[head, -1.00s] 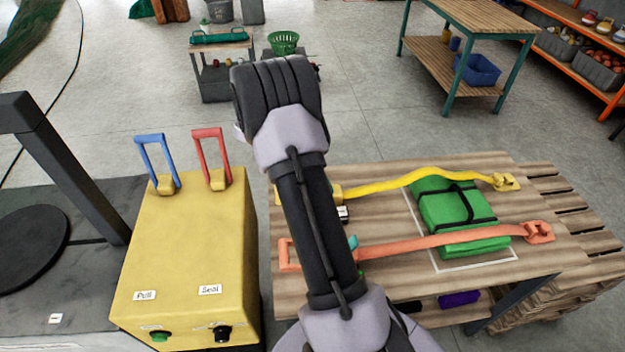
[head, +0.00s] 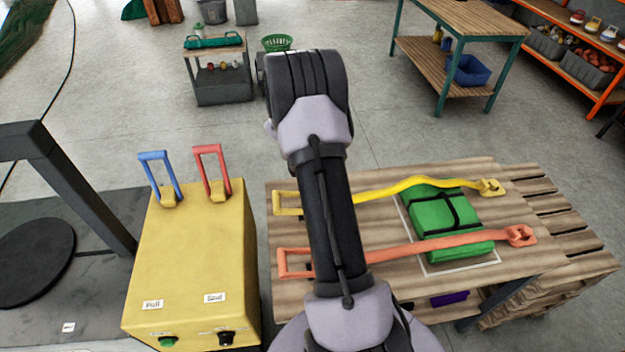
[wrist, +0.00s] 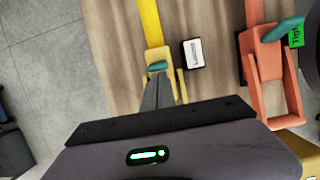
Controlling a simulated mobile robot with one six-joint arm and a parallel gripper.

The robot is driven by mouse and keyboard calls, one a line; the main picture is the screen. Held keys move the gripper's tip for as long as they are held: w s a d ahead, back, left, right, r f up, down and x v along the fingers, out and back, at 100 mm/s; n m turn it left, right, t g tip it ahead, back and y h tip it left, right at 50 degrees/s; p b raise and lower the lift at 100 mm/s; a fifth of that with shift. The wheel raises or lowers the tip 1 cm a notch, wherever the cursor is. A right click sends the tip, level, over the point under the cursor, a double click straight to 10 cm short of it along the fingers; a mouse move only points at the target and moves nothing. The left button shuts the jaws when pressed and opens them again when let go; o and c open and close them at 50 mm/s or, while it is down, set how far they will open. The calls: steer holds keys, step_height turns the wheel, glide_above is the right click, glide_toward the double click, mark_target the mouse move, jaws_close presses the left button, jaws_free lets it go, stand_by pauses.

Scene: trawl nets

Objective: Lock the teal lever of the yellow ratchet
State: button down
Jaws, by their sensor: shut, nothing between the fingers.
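The yellow ratchet (wrist: 154,53) lies at the end of a yellow strap (wrist: 151,18) on the wooden table. Its small teal lever (wrist: 158,66) shows in the wrist view, right at my fingertips. My gripper (wrist: 158,80) is shut and empty, its narrow fingers reaching over the ratchet; touching or just above, I cannot tell. A yellow handle bar (wrist: 182,86) shows just right of the fingers. In the head view, the yellow ratchet's handle frame (head: 286,203) sticks out left of my arm, which hides the lever and my gripper.
An orange ratchet (wrist: 265,55) with its own teal lever (wrist: 284,29) stands to the right in the wrist view, by a green label (wrist: 297,36). A white label (wrist: 193,53) lies between the ratchets. The straps cross a green bundle (head: 432,216). A yellow box (head: 190,265) stands left.

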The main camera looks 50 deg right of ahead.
steer(key=s+d+r+t+y+p, duration=0.1)
steer(key=p, duration=0.2)
steer(key=shift+r, duration=0.15)
steer(key=shift+s+d+t+y+p, duration=0.15)
steer(key=shift+d+t+y+p, duration=0.2)
steer(key=shift+y+p, duration=0.2)
steer(key=shift+a+f, duration=0.15)
steer(key=shift+f, duration=0.2)
steer(key=shift+r+p, duration=0.45)
steer(key=shift+r, duration=0.4)
step_height(320, 180, up, 11)
steer(key=w+a+p, duration=0.1)
steer(key=p, duration=0.2)
steer(key=shift+w+a+r, duration=0.2)
steer(key=shift+w+a, duration=0.1)
steer(key=shift+a, duration=0.05)
